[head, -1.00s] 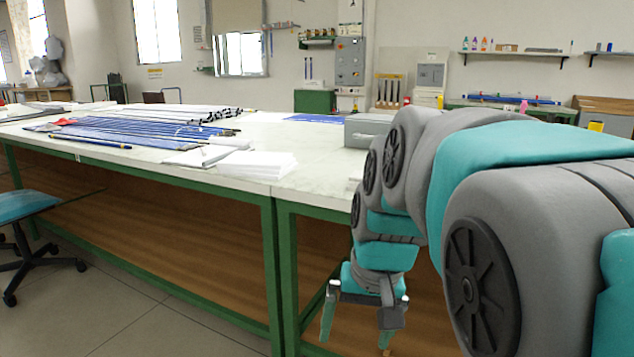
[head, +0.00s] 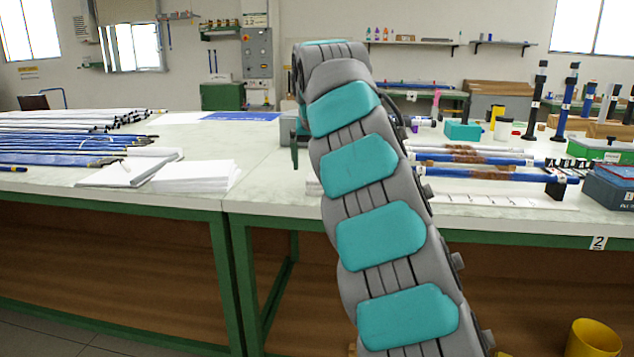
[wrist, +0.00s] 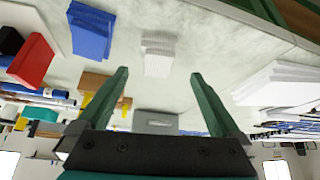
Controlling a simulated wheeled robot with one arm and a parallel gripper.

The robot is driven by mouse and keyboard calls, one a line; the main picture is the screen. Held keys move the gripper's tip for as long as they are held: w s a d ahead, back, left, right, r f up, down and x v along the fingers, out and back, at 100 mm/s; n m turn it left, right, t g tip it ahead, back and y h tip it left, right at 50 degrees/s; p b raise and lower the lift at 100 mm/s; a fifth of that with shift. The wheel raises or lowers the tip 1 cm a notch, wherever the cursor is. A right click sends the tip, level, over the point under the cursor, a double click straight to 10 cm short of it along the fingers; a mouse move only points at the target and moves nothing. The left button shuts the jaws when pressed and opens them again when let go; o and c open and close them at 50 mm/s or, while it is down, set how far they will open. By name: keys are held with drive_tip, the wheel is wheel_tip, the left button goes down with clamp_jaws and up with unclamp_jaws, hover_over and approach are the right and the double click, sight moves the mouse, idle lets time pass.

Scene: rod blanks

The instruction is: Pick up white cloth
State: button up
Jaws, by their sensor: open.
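A small white folded stack with ridged layers, which looks like the white cloth (wrist: 158,55), lies on the pale worktop in the wrist view. My gripper (wrist: 160,76) is open, its two green fingers wide apart and nothing between them. The stack shows beyond the fingertips, roughly centred between them, and is not touched. In the head view my arm covers most of this spot, and only a white edge shows left of the arm. One green finger (head: 294,152) seems to show there beside my arm.
A blue folded stack (wrist: 92,30) and a red box (wrist: 32,60) lie left of the white stack in the wrist view. A grey box (wrist: 155,122) stands beyond. White paper piles (head: 196,177) and blue rods (head: 60,145) lie left on the worktop (head: 265,160).

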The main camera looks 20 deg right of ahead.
sight(317, 178)
drive_tip(key=shift+w+d+f, duration=0.15)
drive_tip(key=shift+w+d, duration=0.05)
drive_tip(key=shift+w, duration=0.2)
drive_tip(key=shift+p+x, duration=0.35)
drive_tip(key=shift+x, duration=3.35)
drive_tip(key=shift+d, duration=0.15)
drive_tip(key=c, duration=1.3)
